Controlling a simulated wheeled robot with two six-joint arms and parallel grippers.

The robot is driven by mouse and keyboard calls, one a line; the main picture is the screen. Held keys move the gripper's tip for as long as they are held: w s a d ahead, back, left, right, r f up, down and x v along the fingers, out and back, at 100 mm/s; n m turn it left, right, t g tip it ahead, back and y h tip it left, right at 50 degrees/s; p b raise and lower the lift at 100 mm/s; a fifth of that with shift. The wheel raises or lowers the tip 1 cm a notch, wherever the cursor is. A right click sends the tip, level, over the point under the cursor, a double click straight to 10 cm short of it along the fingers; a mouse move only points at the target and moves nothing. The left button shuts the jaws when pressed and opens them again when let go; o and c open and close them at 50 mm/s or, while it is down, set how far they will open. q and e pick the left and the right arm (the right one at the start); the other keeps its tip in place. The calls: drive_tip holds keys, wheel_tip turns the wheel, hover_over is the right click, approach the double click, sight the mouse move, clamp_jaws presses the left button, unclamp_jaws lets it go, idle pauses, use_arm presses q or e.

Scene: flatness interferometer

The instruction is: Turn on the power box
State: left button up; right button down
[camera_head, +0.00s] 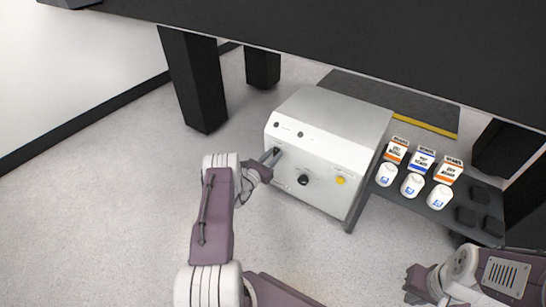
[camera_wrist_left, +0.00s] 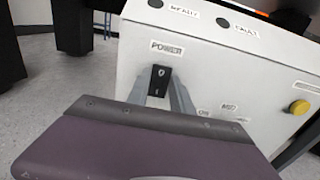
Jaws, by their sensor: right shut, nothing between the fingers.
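The power box (camera_head: 325,118) is a pale metal box with controls on its front face. Its black rocker switch (camera_wrist_left: 159,81), under the label POWER, has marks at top and bottom; I cannot tell which side is pressed in. My left gripper (camera_head: 272,157) is at the left of the front face, right by the switch. In the left wrist view, its two grey fingers (camera_wrist_left: 160,92) are apart, one on each side of the switch; contact cannot be made out. The READY (camera_wrist_left: 155,3) and FAULT (camera_wrist_left: 222,22) lamps look dark. My right gripper (camera_head: 416,285) is low at the right, shut and empty, away from the box.
A black knob (camera_head: 303,179) and a yellow button (camera_head: 340,180) are on the same face. A dark shelf (camera_head: 405,199) to the right holds several small boxes and white bottles. A dark tabletop (camera_head: 330,40) hangs above. Open floor (camera_head: 120,210) lies at left.

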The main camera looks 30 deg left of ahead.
use_arm(q)
drive_tip(key=shift+f+b, duration=0.25)
drive_tip(key=shift+b, duration=0.05)
clamp_jaws()
drive_tip(key=f+t+b, duration=0.1)
drive_tip(key=t+b, duration=0.1)
drive_tip(key=b, duration=0.2)
drive_tip(key=shift+r+t+h+b, duration=0.15)
drive_tip(key=shift+t+h+b, duration=0.15)
drive_tip(key=shift+t+b, duration=0.1)
drive_tip(key=shift+r, duration=0.2)
drive_tip(key=o, duration=1)
unclamp_jaws()
drive_tip(key=shift+o, duration=0.2)
